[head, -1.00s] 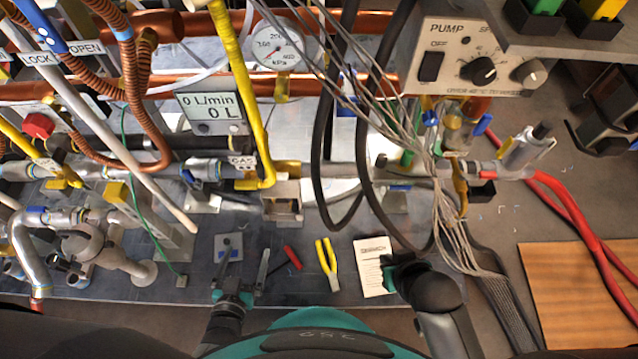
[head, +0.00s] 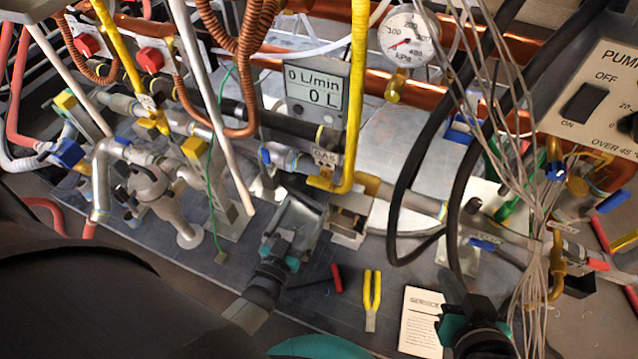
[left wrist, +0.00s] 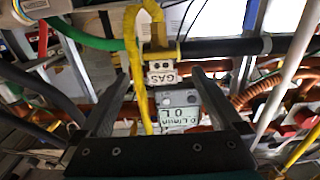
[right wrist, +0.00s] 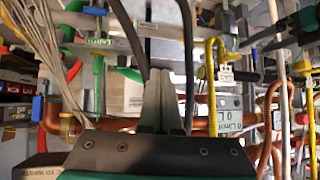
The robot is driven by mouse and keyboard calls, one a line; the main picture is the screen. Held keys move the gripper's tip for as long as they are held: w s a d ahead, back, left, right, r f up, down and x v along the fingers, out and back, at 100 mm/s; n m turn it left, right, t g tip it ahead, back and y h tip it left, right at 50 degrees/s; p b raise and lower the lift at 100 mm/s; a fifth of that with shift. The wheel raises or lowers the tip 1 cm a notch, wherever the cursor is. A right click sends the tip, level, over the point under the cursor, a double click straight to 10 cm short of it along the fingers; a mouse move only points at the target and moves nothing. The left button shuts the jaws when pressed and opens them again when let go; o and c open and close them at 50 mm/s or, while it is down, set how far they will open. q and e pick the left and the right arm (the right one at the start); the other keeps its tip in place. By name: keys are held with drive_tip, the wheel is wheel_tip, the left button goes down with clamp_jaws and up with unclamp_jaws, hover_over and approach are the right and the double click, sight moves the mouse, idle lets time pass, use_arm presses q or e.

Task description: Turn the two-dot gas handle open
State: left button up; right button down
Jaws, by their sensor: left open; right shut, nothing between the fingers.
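A white tag reading GAS (head: 325,158), with two dots above the word in the left wrist view (left wrist: 162,73), hangs at a yellow fitting (left wrist: 160,53) on the dark horizontal pipe. A tall yellow pipe (head: 357,90) runs down beside it. I cannot clearly tell the handle from this yellow pipework. My left gripper (head: 300,207) is just below and in front of the tag; its open, empty fingers (left wrist: 163,82) lie on either side of the tag and yellow pipe in the left wrist view. My right gripper (head: 472,300) is low at the right, its fingers shut and empty (right wrist: 163,75).
A flow display (head: 313,92) and pressure gauge (head: 408,40) sit behind. Black hoses (head: 410,170) and loose wires (head: 535,240) hang at the right. Another yellow handle (head: 152,122) is at the left. Yellow pliers (head: 372,298) and a paper (head: 420,322) lie in front.

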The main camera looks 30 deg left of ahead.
sight(317, 186)
use_arm(q)
drive_tip(key=w+b, duration=0.1)
drive_tip(key=w, duration=0.3)
drive_tip(key=shift+a, duration=0.15)
drive_tip(key=shift+w+b, duration=0.35)
drive_tip(key=shift+w, duration=0.4)
drive_tip(key=shift+w+a+b, duration=0.1)
drive_tip(key=shift+w+b, duration=0.45)
drive_tip(key=shift+w, duration=1.65)
use_arm(e)
drive_tip(key=shift+s+a+r+m+t+y, duration=0.15)
drive_tip(key=shift+a+r+t+y, duration=0.35)
drive_tip(key=shift+a+t, duration=0.45)
drive_tip(key=shift+w+a+r+m+t+y, duration=0.1)
drive_tip(key=shift+a+r+t+y, duration=0.55)
drive_tip(key=shift+t, duration=0.45)
drive_tip(key=shift+s+a+r+m+t+y, duration=0.15)
drive_tip(key=shift+a+r+t+y, duration=0.25)
drive_tip(key=shift+a+t, duration=0.55)
drive_tip(key=shift+w+d, duration=0.1)
use_arm(q)
drive_tip(key=c, duration=1.2)
drive_tip(key=shift+c, duration=0.2)
